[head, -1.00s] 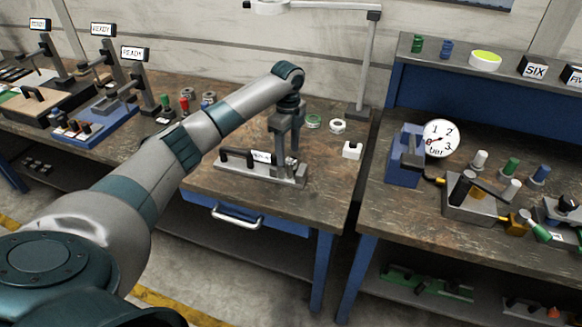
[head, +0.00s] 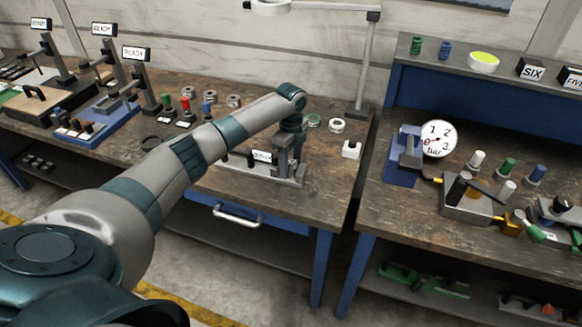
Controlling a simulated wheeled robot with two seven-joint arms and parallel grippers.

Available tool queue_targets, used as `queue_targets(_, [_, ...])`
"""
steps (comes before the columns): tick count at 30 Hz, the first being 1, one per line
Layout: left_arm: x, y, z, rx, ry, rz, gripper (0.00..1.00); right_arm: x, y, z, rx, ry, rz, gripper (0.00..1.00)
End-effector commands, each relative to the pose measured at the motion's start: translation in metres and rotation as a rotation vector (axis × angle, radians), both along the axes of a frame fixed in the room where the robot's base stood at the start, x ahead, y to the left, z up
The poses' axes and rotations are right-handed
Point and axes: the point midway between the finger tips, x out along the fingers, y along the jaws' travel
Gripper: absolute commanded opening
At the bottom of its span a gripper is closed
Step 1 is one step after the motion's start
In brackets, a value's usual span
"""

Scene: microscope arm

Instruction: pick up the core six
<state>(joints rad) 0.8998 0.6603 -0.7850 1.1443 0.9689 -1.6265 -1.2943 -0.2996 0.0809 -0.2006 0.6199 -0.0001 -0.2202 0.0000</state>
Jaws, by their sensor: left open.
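A dark block lettered SIX (head: 531,69) stands on the raised shelf at the right. I cannot tell which object is the core six itself. My left gripper (head: 288,172) points down over a grey fixture (head: 247,171) with a small lettered plate (head: 262,156) and a dark handle on the middle bench. Its jaws are open around or just beside the right part of the fixture; the arm hides part of this, and I cannot tell whether they touch it. My right gripper does not show.
A white block (head: 351,149) and a white ring (head: 337,125) lie right of the gripper. A lamp stand (head: 364,70) rises behind. The right bench holds a pressure gauge (head: 438,139) and several plugs. A gap separates the benches. The middle bench's front right is clear.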

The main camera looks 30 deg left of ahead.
Motion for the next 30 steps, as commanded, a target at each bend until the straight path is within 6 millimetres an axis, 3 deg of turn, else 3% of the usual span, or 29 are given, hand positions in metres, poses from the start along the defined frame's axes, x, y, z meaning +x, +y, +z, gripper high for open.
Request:
queue_targets(9, [0.0001,-0.0002,0.0003,0.0,0.0,0.0,0.53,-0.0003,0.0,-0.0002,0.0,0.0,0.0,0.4])
queue_targets(16, [0.0001,-0.0002,0.0005,0.0,0.0,0.0,0.0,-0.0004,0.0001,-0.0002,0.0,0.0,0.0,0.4])
queue_targets(30, [0.0015,-0.0001,0.0083,-0.001,-0.004,0.0,0.0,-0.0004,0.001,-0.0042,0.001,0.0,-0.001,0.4])
